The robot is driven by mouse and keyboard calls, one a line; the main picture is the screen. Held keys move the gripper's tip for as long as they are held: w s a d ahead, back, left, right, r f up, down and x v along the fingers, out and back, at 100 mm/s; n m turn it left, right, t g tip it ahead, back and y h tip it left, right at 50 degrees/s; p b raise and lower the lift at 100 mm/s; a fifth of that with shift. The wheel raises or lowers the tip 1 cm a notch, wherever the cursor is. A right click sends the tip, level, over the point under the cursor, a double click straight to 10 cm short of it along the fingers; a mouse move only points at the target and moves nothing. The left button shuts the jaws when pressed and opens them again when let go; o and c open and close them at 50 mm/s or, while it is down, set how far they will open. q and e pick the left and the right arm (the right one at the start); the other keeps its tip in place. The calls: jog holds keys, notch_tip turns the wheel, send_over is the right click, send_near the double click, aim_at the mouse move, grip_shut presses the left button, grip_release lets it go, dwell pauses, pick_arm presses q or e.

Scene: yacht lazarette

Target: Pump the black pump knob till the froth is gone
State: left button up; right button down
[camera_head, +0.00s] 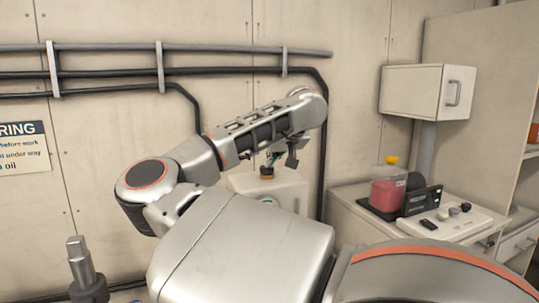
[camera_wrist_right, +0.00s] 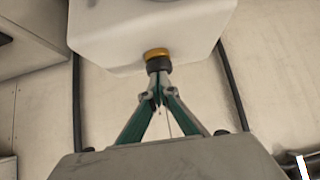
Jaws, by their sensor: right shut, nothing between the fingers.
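The black pump knob (camera_wrist_right: 157,65) sits on a yellow collar on a white tank (camera_wrist_right: 140,22). In the head view the knob (camera_head: 267,171) stands on top of the white tank (camera_head: 290,190), partly behind my right arm. My right gripper (camera_wrist_right: 158,92) is shut and empty, its green-sided fingers converging at the knob's end. Whether the tips touch the knob is unclear. In the head view the gripper is small and mostly hidden by its wrist. A clear container of red liquid (camera_head: 385,195) with a yellow cap stands on the right; froth in it cannot be made out. My left gripper is out of view.
A small dark box (camera_head: 424,200) and a panel with knobs (camera_head: 446,222) share the right counter with the container. A white cabinet (camera_head: 412,92) hangs above. Pipes (camera_head: 200,48) run along the wall. A metal post (camera_head: 80,262) stands at lower left.

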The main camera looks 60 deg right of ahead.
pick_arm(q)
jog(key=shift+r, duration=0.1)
pick_arm(e)
jog(key=shift+f, duration=0.2)
